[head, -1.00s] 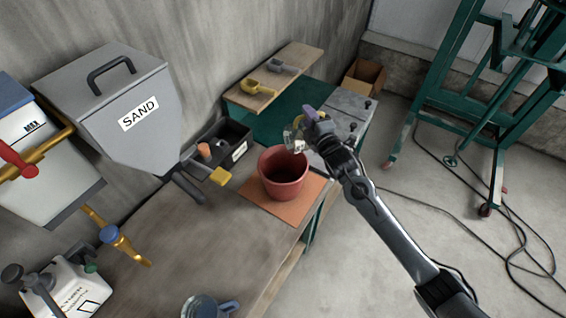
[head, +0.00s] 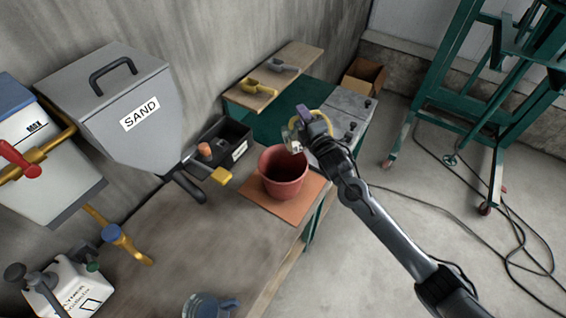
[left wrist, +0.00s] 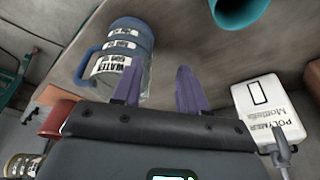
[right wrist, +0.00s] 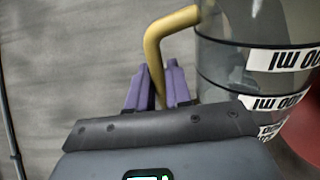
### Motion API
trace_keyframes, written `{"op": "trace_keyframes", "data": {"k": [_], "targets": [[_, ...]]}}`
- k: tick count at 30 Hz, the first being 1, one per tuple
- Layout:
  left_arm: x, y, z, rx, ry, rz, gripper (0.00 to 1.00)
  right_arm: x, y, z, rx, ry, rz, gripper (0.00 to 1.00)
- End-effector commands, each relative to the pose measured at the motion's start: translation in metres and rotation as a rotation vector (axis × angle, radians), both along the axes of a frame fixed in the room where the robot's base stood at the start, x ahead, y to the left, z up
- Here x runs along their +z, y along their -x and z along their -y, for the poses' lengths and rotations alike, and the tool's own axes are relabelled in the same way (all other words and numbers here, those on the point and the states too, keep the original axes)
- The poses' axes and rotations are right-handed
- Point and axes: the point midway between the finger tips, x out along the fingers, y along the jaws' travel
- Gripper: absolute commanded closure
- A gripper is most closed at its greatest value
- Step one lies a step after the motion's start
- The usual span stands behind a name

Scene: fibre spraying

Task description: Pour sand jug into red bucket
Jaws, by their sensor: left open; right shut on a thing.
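The red bucket (head: 284,176) stands upright on an orange-brown board at the table's right end. My right gripper (head: 304,116) is just behind and right of the bucket, shut on the yellow handle (right wrist: 155,62) of the clear sand jug (right wrist: 255,70). The jug (head: 290,137) is tilted close above the bucket's back rim; the arm partly hides it. The right wrist view shows its measuring labels and a piece of the red bucket (right wrist: 303,142). I cannot tell how much sand is inside. My left gripper (left wrist: 157,88) is open and empty above the table, outside the head view.
The blue-handled water jug (left wrist: 125,48) stands beside my left fingers and also shows in the head view (head: 203,307). A white polymer canister (head: 68,287), the grey SAND hopper (head: 125,105) and a black tray (head: 237,137) line the left. A shelf (head: 296,58) holds scoops.

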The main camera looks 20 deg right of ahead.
Motion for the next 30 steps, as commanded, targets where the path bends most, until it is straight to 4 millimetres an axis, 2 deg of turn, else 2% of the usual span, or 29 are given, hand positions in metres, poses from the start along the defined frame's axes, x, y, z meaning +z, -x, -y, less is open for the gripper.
{"op": "trace_keyframes", "data": {"k": [4, 30], "targets": [[0.002, 0.000, -0.001, -0.001, -0.003, -0.001, 0.57, 0.005, 0.000, -0.002, -0.001, 0.018, 0.007, 1.00], [0.006, 0.000, -0.002, -0.005, -0.009, -0.001, 0.57, 0.009, 0.001, -0.015, -0.001, 0.113, 0.012, 1.00]]}}
